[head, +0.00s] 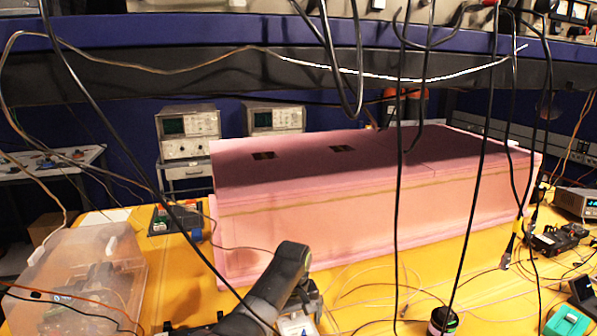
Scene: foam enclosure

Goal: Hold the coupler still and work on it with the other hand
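A large pink foam enclosure (330,230) stands on the yellow table, with two small dark rectangular openings in its top. I cannot make out a coupler in the head view. A dark arm of mine rises from the bottom edge in front of the enclosure, bends at the top and goes down again. Its lower end is cut off by the picture's edge, and no gripper fingers show. My other arm and its gripper are not seen.
A clear plastic box (85,265) stands at the left. A black round container (443,321) and a green device (568,322) are at the lower right. Black cables (398,180) hang down in front of the enclosure. Thin wires lie on the yellow table (365,300).

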